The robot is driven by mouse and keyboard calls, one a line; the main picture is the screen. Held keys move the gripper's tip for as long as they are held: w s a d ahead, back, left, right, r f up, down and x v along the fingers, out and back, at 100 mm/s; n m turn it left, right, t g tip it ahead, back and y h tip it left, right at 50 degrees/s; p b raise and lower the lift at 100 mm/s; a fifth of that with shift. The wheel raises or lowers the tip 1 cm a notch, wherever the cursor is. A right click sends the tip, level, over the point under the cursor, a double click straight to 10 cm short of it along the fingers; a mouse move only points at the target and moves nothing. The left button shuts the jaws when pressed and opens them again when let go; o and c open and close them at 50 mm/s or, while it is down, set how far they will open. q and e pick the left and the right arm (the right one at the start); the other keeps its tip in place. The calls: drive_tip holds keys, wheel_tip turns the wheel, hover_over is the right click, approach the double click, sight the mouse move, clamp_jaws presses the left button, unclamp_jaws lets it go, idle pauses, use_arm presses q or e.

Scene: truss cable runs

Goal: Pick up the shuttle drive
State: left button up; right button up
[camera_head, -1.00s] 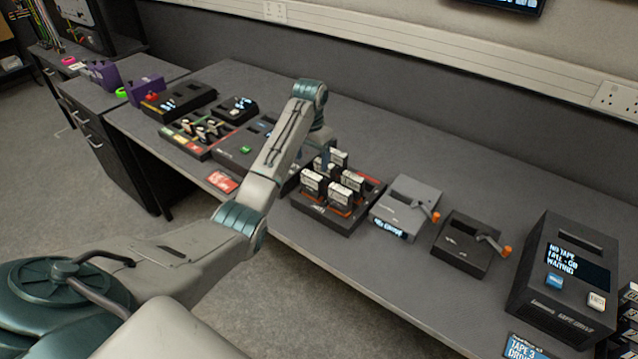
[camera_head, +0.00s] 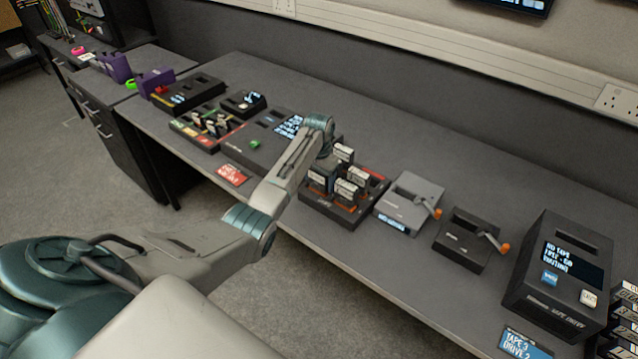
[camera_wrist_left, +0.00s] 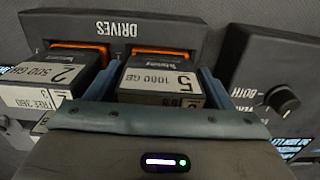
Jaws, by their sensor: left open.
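Several black drives with white labels stand upright in a dark dock (camera_head: 335,213) marked DRIVES; it also shows in the left wrist view (camera_wrist_left: 190,27). No readable label says shuttle, so I cannot tell which one that is. My left gripper (camera_head: 321,178) is open, low over the dock's left part. My right gripper is not in view.
Right of the dock are a grey lever box (camera_head: 410,200), a black lever box (camera_head: 467,240) and a large tape drive (camera_head: 560,275). More devices, including a panel with a green button (camera_head: 254,144), stand left. The desk (camera_head: 440,150) is clear behind the dock.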

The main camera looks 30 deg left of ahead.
use_arm(q)
drive_tip(key=c, duration=1)
drive_tip(key=shift+o, duration=0.2)
drive_tip(key=shift+r, duration=0.1)
